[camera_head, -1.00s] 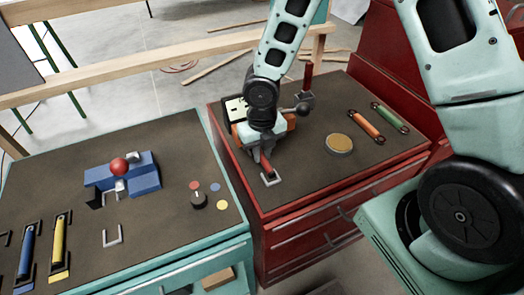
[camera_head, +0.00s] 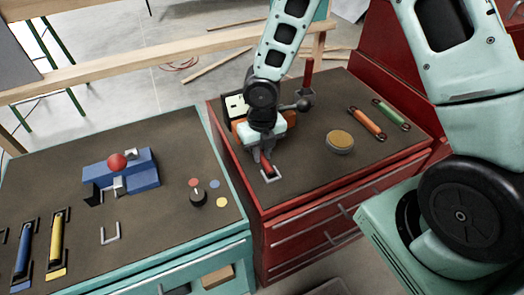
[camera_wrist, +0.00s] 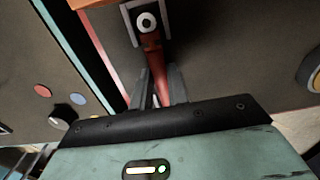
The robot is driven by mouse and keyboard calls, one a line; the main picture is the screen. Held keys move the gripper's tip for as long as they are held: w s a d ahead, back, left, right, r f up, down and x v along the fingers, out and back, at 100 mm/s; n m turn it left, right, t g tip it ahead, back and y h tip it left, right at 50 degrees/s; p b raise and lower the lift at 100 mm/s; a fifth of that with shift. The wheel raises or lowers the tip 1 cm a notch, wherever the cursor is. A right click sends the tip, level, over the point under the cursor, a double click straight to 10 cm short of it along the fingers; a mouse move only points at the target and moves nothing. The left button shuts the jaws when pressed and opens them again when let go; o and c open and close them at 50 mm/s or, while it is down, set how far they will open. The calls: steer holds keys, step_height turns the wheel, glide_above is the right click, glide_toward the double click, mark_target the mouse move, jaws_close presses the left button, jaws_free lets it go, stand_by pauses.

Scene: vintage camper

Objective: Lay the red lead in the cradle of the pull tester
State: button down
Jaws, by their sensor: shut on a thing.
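My gripper (camera_head: 264,156) is low over the front left of the red cabinet top, its fingers shut on the red lead (camera_head: 267,167). In the wrist view the red lead (camera_wrist: 157,65) runs away from between the fingers (camera_wrist: 157,92). Its round, ring-like end sits within a pale U-shaped bracket (camera_wrist: 128,20), which also shows in the head view (camera_head: 278,174). I cannot tell whether the lead's end rests on the bracket's floor. An orange and white device (camera_head: 238,128) behind my gripper is partly hidden. I cannot tell for sure which device is the pull tester.
An orange lead (camera_head: 366,123), a green lead (camera_head: 391,114) and a round tin (camera_head: 340,141) lie to the right. On the teal cabinet are a blue block (camera_head: 140,177) with a red ball, an empty U bracket (camera_head: 103,237), and blue and yellow leads.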

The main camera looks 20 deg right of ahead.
steer(key=c, duration=1.3)
jaws_free()
steer(key=shift+r, duration=0.1)
step_height(320, 180, up, 17)
steer(key=p, duration=0.3)
steer(key=shift+r, duration=0.1)
